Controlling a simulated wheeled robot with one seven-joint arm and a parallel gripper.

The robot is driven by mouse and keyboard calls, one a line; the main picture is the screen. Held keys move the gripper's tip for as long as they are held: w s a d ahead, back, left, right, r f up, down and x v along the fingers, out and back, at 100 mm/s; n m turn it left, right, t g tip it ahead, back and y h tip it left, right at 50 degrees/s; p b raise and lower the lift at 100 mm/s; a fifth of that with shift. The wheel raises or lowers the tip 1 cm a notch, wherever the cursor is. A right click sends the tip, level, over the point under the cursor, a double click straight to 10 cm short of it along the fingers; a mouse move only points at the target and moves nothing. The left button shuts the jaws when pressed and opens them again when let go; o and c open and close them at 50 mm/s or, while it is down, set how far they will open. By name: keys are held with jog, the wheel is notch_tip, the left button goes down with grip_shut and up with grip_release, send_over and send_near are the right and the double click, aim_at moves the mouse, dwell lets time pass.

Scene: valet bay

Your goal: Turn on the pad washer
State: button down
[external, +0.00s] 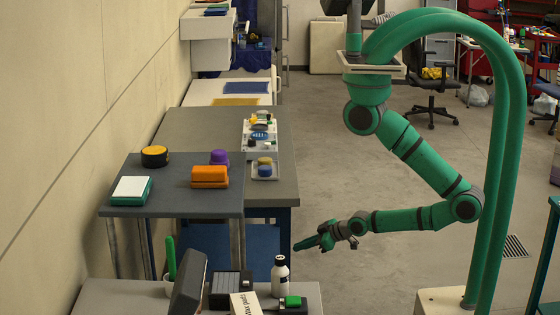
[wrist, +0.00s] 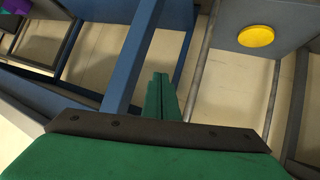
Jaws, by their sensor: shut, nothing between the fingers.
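No part in view can be surely told as the pad washer. A yellow round disc (wrist: 256,36) sits on a grey panel (wrist: 288,14) at the upper right of the wrist view. In the external view a dark grey tilted panel (external: 189,284) stands on the nearest table; its front face is hidden, and I cannot tell whether it bears the disc. My green gripper (external: 301,244) is shut and empty, pointing left over open floor beside the tables. Its closed fingers also show in the wrist view (wrist: 160,88), apart from the disc and touching nothing visible.
The nearest table holds a white bottle (external: 280,276), a black box (external: 231,288), a green-topped block (external: 293,302) and a lettered card (external: 246,304). The middle table (external: 170,211) holds an orange block (external: 210,176) and a purple knob (external: 219,157).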

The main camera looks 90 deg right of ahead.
jog(key=s+d+f+m+g, duration=0.2)
jog(key=s+d+f+g, duration=0.1)
jog(key=d+f, duration=0.45)
jog(key=s+d+f+m+g, duration=0.2)
jog(key=s+d+f+g, duration=0.1)
jog(key=d+f, duration=0.45)
jog(key=w+d+r+m+t+y, duration=0.1)
jog(key=w+d+r, duration=0.2)
jog(key=d, duration=0.4)
jog(key=w+d+r+t, duration=0.1)
jog(key=w+d+r, duration=0.15)
jog(key=d, duration=0.35)
jog(key=s+d+r+n+t+y, duration=0.1)
jog(key=s+d+r+t, duration=0.2)
jog(key=d+r, duration=0.8)
jog(key=s+d+r+n+t, duration=0.25)
jog(key=d+r, duration=0.55)
jog(key=r, duration=0.6)
jog(key=w+r+n+t+y, duration=0.2)
jog(key=w+r+n+y, duration=0.1)
jog(key=r, duration=1.4)
jog(key=shift+w+a+n, duration=0.15)
jog(key=shift+n, duration=0.5)
